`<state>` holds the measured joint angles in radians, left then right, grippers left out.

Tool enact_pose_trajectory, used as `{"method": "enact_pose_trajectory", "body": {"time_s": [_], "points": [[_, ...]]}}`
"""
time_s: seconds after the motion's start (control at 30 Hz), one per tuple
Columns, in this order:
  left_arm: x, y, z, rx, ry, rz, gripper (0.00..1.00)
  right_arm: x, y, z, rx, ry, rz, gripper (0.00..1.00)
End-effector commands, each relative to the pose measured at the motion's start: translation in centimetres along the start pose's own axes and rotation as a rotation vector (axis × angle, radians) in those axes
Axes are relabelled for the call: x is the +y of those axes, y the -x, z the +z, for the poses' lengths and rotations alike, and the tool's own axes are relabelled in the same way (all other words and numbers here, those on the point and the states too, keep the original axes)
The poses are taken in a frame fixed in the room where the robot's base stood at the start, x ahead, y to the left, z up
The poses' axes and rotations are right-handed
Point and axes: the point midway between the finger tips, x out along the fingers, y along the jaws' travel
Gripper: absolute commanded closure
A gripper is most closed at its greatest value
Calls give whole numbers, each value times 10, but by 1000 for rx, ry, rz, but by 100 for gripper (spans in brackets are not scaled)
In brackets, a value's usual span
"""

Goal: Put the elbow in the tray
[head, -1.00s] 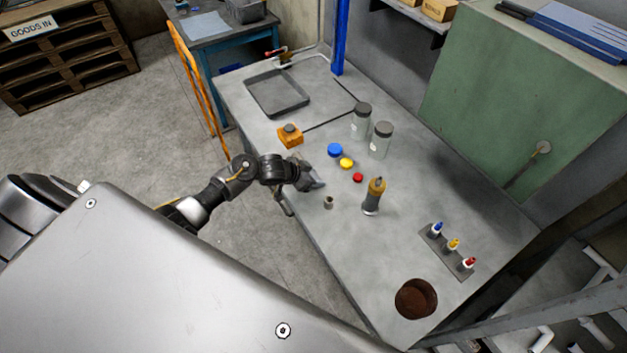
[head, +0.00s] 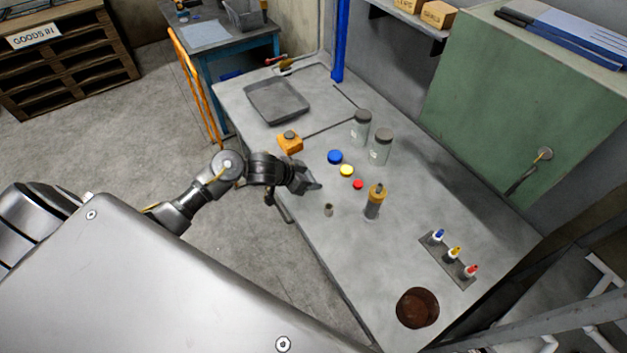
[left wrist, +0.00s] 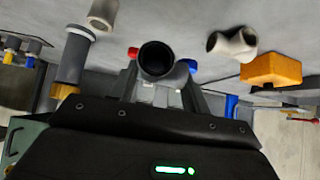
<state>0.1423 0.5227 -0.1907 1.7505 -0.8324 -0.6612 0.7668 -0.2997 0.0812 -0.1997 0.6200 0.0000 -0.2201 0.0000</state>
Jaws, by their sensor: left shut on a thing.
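My left gripper (head: 312,187) is over the near left edge of the workbench, shut on the elbow (left wrist: 157,58). The tray (head: 278,121) is a flat, dark grey, shallow tray at the far left end of the bench, apart from the gripper and looking empty. My right gripper is not in view.
A pale fitting with two openings (left wrist: 232,44) shows in the wrist view. Two jars (head: 361,128) stand behind.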

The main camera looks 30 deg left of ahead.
Motion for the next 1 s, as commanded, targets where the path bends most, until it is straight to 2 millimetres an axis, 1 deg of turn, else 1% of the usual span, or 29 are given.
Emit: {"method": "enact_pose_trajectory", "body": {"time_s": [0.03, 0.1, 0.17, 0.3, 0.5, 0.7, 1.0], "points": [[5, 14, -4, 3, -6, 0, 85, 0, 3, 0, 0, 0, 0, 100], [12, 31, -7, 2, -6, 0, 85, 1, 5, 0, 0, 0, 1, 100], [20, 41, 0, -1, -6, 1, 85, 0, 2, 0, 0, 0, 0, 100], [36, 67, 7, 0, -4, 0, 85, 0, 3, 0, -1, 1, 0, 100], [52, 92, 15, -1, -3, 0, 85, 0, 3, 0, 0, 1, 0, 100], [60, 104, 18, 0, 0, 1, 85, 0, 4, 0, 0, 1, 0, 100], [60, 107, 19, 0, 2, -1, 85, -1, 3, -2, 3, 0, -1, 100]]}}
